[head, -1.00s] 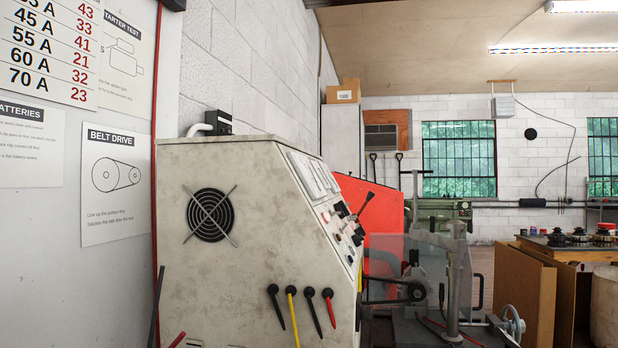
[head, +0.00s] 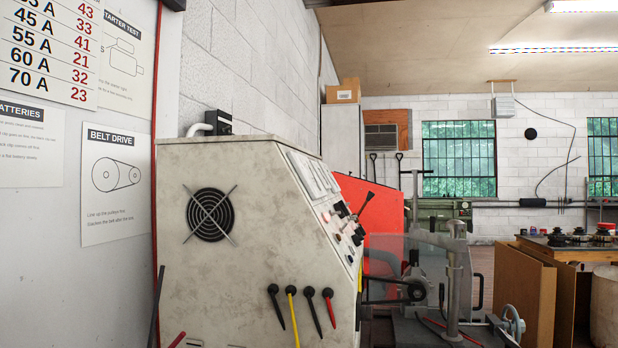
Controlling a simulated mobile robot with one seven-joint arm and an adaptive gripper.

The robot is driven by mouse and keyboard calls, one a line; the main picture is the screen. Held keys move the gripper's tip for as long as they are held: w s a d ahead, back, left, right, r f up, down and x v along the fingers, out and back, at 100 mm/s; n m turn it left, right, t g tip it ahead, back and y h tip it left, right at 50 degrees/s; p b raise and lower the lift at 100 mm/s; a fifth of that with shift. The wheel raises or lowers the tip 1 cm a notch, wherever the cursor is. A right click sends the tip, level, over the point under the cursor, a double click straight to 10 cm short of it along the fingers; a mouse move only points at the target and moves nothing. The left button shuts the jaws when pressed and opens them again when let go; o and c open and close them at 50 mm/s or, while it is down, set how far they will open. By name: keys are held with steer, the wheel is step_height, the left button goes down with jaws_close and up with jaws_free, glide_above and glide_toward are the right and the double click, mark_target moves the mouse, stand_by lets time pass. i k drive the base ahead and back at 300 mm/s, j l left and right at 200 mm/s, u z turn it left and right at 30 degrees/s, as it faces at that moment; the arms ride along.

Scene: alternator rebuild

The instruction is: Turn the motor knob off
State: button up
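The test bench cabinet (head: 255,240) stands at the middle left, seen from its side, with a round fan grille (head: 209,214). Its sloped control panel (head: 335,212) faces right and shows at a steep angle. My gripper is not in view.
Several black, yellow and red test leads (head: 293,312) hang on the cabinet's side. A clear guard and a belt pulley (head: 416,291) stand right of it. A cardboard box (head: 523,293) and a bench with parts (head: 570,246) are at the right.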

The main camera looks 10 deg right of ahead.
mark_target(357, 238)
steer(key=z, duration=0.55)
steer(key=i+l, duration=0.2)
steer(key=i, duration=0.15)
steer(key=i+l+z, duration=0.15)
steer(key=i+l, duration=0.05)
steer(key=i, duration=0.1)
